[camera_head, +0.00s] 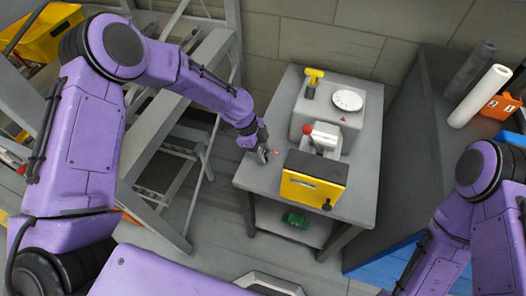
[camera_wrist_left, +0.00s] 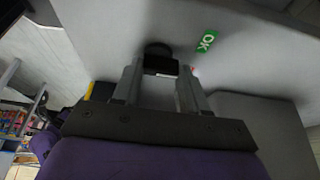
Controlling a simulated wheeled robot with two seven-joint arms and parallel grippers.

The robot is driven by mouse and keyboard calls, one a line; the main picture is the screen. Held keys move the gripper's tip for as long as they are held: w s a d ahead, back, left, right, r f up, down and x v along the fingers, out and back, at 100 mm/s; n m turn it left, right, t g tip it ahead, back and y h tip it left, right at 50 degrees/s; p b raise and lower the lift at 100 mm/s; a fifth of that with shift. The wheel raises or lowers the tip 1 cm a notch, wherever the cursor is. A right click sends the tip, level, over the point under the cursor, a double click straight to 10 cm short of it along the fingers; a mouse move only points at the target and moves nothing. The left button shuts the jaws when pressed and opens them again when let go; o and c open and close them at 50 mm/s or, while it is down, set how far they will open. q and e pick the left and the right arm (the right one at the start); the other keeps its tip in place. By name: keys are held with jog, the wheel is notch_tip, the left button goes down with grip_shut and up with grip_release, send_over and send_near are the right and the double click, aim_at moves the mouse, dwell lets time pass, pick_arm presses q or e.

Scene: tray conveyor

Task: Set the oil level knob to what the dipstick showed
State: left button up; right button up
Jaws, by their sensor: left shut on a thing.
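My left gripper (camera_head: 264,154) is low over the left edge of the grey table, beside the machine. In the left wrist view its fingers (camera_wrist_left: 160,88) are shut on a small dark block (camera_wrist_left: 160,66) with a pale edge. The dipstick's yellow handle (camera_head: 313,77) stands upright at the back of the grey housing, apart from the gripper. A white round dial (camera_head: 348,100) lies on the housing's top. A black knob (camera_head: 326,205) sits at the lower right of the yellow front panel (camera_head: 312,180). I cannot read any level. My right gripper is out of view.
A red-ball lever (camera_head: 308,130) stands between the housing and yellow panel. A green OK label (camera_wrist_left: 207,40) lies near the left fingers. A green object (camera_head: 294,220) is on the lower shelf. Grey steps (camera_head: 185,95) stand left; a dark bench (camera_head: 425,130) stands right.

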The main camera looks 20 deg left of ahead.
pick_arm(q)
jog(key=shift+s+a+r+n+t+p, duration=0.1)
jog(key=shift+n+t+p, duration=0.35)
jog(key=shift+n, duration=0.55)
jog(key=shift+a+r+n+t+p, duration=0.1)
jog(key=shift+n+t+p, duration=0.35)
jog(key=shift+n, duration=0.55)
jog(key=n+t+y+p, duration=0.1)
jog(key=n, duration=0.2)
jog(key=shift+s+f+n+p, duration=0.1)
jog(key=shift+n+p, duration=0.2)
jog(key=shift+p, duration=0.1)
jog(key=shift+a+f+n, duration=0.1)
jog(key=shift+n, duration=0.5)
jog(key=shift+p, duration=0.3)
jog(key=shift+s, duration=0.1)
jog(key=o, duration=1.1)
jog(key=shift+c, duration=0.2)
jog(key=v, duration=1)
jog(key=shift+s+r, duration=0.2)
jog(key=shift+s, duration=0.15)
